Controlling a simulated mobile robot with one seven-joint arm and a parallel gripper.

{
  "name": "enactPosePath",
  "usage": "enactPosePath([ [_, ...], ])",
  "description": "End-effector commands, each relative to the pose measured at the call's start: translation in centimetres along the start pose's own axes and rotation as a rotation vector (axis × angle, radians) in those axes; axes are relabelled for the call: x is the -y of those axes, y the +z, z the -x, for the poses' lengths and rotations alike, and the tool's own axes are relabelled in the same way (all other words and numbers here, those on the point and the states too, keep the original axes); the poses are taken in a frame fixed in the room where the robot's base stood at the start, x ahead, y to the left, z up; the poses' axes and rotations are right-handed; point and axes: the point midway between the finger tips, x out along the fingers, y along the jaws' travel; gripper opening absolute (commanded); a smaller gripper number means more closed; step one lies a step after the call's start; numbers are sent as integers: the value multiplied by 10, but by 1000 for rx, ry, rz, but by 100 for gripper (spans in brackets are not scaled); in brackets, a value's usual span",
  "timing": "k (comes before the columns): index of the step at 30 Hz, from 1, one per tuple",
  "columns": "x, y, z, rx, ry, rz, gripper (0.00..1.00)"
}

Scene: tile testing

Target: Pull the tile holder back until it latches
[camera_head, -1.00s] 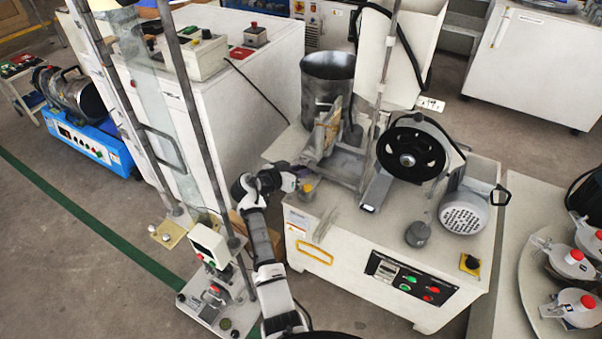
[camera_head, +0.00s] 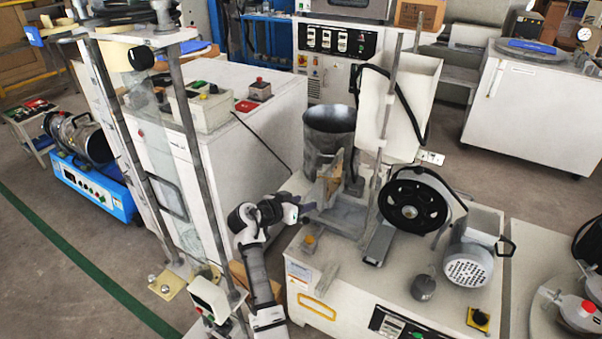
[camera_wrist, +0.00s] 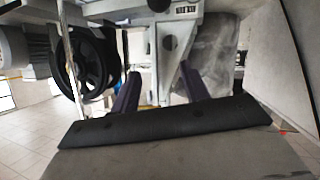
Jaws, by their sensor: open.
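The abrasion machine (camera_head: 345,290) stands in front of me with a grey metal drum (camera_head: 330,125) at its back. A tan, upright tile-like plate (camera_head: 327,187) stands in front of the drum, beside a grey frame (camera_head: 345,215). I take this to be the tile holder area, but the holder's outline is unclear. My gripper (camera_head: 305,210) is at the left of this frame, above the machine top. In the wrist view my gripper (camera_wrist: 158,88) has its two dark fingers apart, with pale machine parts beyond them. Contact with any part cannot be told.
A black wheel (camera_head: 412,200) and a grey motor (camera_head: 468,262) sit to the right on the machine. A yellow-topped knob (camera_head: 310,241) is just below my gripper. A tall post stand (camera_head: 180,130) and a white cabinet (camera_head: 235,125) are at the left.

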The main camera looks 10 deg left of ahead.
Motion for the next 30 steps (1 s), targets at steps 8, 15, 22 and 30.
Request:
enactPosePath([
  [8, -13, -65, 27, -2, -1, -4, 45],
  [15, -20, -100, 41, 0, -1, -1, 45],
  [22, -23, -109, 45, 1, -1, 1, 45],
  [30, -23, -109, 45, 1, -1, 1, 45],
])
